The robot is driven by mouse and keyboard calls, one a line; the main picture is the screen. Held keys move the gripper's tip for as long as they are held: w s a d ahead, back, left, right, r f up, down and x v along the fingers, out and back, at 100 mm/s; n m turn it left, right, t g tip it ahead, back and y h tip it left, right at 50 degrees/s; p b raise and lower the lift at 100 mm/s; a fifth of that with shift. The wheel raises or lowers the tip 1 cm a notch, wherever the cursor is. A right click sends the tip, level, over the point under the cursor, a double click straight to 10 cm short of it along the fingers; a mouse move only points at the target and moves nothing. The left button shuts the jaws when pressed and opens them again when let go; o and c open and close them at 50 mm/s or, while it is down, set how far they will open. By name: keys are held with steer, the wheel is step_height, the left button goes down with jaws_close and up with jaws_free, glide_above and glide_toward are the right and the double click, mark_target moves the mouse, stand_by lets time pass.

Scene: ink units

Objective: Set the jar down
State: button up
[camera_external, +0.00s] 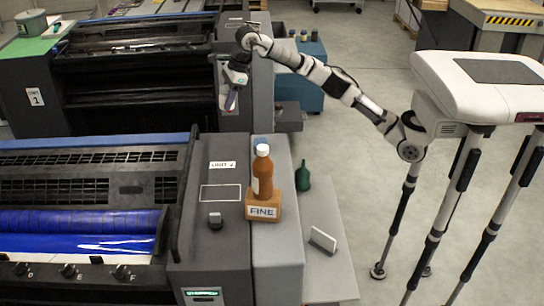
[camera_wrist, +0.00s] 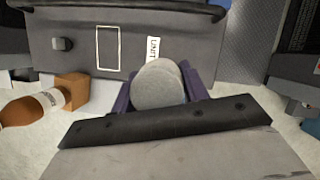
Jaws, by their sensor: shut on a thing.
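My gripper (camera_external: 231,100) hangs from the outstretched arm, pointing down, over the area between the two ink units. In the wrist view my gripper (camera_wrist: 158,98) has its purple fingers on either side of a jar with a round grey top (camera_wrist: 158,84). They are shut on it. The jar's lower part is hidden in the wrist view, and I cannot make the jar out clearly in the external view. The white-outlined rectangle (camera_external: 220,193) on the near unit's grey top is empty. It also shows at the upper left of the wrist view (camera_wrist: 108,48).
An orange-brown bottle (camera_external: 263,172) with a white cap stands at a wooden block marked FINE (camera_external: 263,212). A dark green bottle (camera_external: 302,176) and a small white card (camera_external: 322,240) are to the right. A small dark knob (camera_external: 215,220) sits below the outline.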

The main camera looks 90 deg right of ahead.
steer(key=w+d+f+m+h, duration=0.1)
steer(key=d+m, duration=0.3)
steer(key=d, duration=0.4)
glide_above(225, 145)
steer(key=s, duration=0.1)
step_height(225, 145, down, 15)
steer(key=shift+s+d+r, duration=0.15)
steer(key=shift+r, duration=0.05)
steer(key=shift+f+p, duration=0.5)
steer(key=shift+f, duration=1.9)
steer(key=shift+f, duration=0.1)
steer(key=shift+f, duration=0.15)
steer(key=o, duration=1)
